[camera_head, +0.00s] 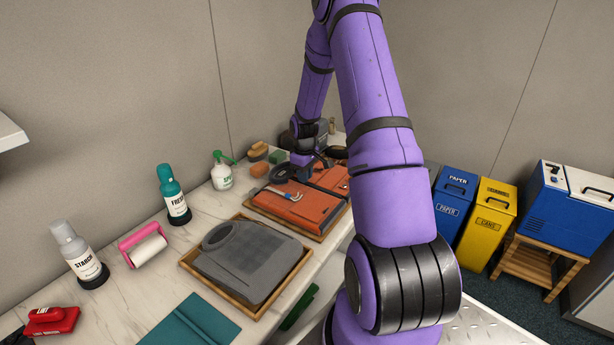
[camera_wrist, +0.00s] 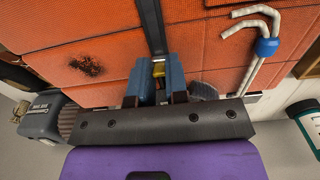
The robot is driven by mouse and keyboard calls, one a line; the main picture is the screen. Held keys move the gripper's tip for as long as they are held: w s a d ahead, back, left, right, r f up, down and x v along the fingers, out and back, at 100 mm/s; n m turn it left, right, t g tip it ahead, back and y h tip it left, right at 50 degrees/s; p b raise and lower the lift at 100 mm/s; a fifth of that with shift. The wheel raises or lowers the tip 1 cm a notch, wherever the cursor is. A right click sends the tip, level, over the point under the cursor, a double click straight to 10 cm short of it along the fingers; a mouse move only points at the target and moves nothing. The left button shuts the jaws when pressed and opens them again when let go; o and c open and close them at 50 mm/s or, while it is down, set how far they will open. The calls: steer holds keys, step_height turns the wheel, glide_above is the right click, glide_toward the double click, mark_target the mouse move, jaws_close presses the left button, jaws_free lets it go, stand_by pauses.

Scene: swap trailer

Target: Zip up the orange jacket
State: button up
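The orange jacket (camera_head: 292,210) lies folded flat in a shallow wooden tray at the far part of the counter. In the wrist view it fills the top, with a dark zipper strip (camera_wrist: 151,25) running across it. A small yellow zipper pull (camera_wrist: 158,70) sits at the strip's lower end. My gripper (camera_wrist: 157,84) has its blue fingers on either side of this pull, with no clear gap between them and it. In the head view, my wrist is over the jacket's far edge and the fingertips are hard to make out.
A white drawstring with a blue bead (camera_wrist: 267,47) lies on the jacket beside the zipper. A grey folded garment (camera_head: 245,262) lies in a nearer tray. A green-topped spray bottle (camera_head: 222,175) and sponges (camera_head: 258,169) stand close to the jacket's left. A dark device (camera_wrist: 43,117) shows beside it.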

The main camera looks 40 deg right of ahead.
steer(key=o, duration=0.4)
steer(key=shift+c, duration=0.2)
steer(key=shift+r, duration=0.15)
step_height(320, 180, up, 11)
steer(key=shift+f, duration=0.2)
